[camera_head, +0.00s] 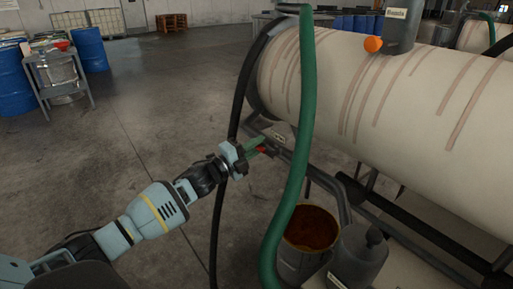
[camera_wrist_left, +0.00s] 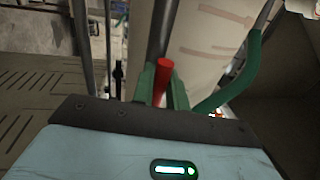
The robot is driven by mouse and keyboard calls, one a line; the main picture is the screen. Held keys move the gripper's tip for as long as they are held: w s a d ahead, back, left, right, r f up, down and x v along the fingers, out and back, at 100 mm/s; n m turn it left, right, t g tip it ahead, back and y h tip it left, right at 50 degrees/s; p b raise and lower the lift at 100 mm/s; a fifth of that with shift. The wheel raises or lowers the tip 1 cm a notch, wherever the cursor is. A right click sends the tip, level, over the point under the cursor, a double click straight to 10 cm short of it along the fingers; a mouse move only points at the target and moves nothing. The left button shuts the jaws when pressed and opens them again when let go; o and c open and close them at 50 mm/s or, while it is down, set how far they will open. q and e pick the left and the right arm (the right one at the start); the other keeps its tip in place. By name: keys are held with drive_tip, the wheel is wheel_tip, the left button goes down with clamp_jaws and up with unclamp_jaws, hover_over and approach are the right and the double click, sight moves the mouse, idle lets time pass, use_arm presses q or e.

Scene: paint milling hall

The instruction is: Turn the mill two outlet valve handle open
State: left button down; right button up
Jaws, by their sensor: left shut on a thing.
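The red valve handle (camera_head: 261,151) shows as a small red piece at my left gripper, low beside the near end of the cream mill drum (camera_head: 350,85). In the left wrist view the red handle (camera_wrist_left: 163,80) stands between the green fingers of my left gripper (camera_wrist_left: 162,88). My left gripper (camera_head: 257,148) is shut on the handle. The valve body is mostly hidden behind the gripper and hoses, so I cannot tell how far the handle is turned. My right gripper is not in view.
A green hose (camera_head: 301,120) hangs just right of my gripper, and a black hose (camera_head: 229,165) runs down past my wrist. An open bucket (camera_head: 299,260) and a grey container (camera_head: 357,262) stand below. Blue drums (camera_head: 90,50) stand at far left. The floor between is clear.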

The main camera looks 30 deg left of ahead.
use_arm(q)
drive_tip(key=shift+r, duration=0.1)
drive_tip(key=c, duration=1.5)
unclamp_jaws()
drive_tip(key=shift+b+v, duration=0.35)
drive_tip(key=shift+v, duration=3.6)
